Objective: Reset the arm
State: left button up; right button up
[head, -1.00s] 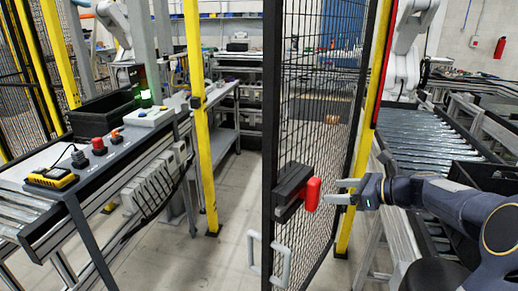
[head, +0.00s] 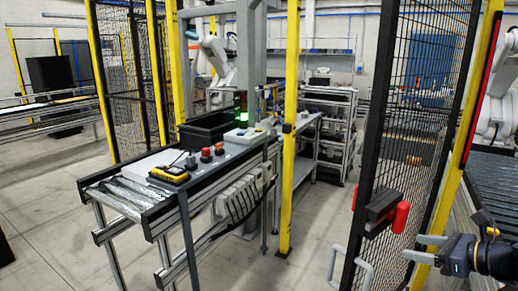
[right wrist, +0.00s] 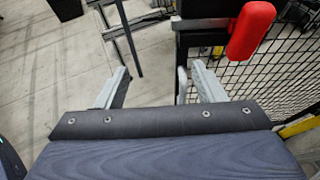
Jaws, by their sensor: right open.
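My right gripper (head: 424,249) is at the lower right of the head view, beside the open mesh gate. Its two fingers are apart with nothing between them. In the right wrist view the gripper (right wrist: 158,85) also shows with spread, empty fingers. The red handle (head: 401,217) on the gate's black latch block (head: 380,208) is just above and left of the fingertips, apart from them as far as I can tell. The red handle also shows at the top right of the wrist view (right wrist: 250,30). My left gripper is not in view.
The black-framed mesh gate (head: 418,110) stands close to my right arm, with a pale pull handle (head: 350,268) low on it. A conveyor table (head: 130,200) with buttons and a yellow device (head: 169,174) stands left. The floor between is clear.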

jog(key=s+a+n+g+h, duration=0.1)
jog(key=s+a+n+g, duration=0.3)
jog(key=s+a+n, duration=1)
jog(key=s+a+f+n+h, duration=0.1)
jog(key=s+a+f+n, duration=0.1)
jog(key=s+n, duration=0.4)
jog(key=s+a+f+n+g+h, duration=0.1)
jog(key=s+a+f+n+h, duration=0.1)
jog(key=s+f+n, duration=0.3)
jog(key=shift+s+a+f+n, duration=0.25)
jog(key=shift+s+a+n, duration=0.15)
jog(key=shift+a+n, duration=0.55)
jog(key=shift+d, duration=0.15)
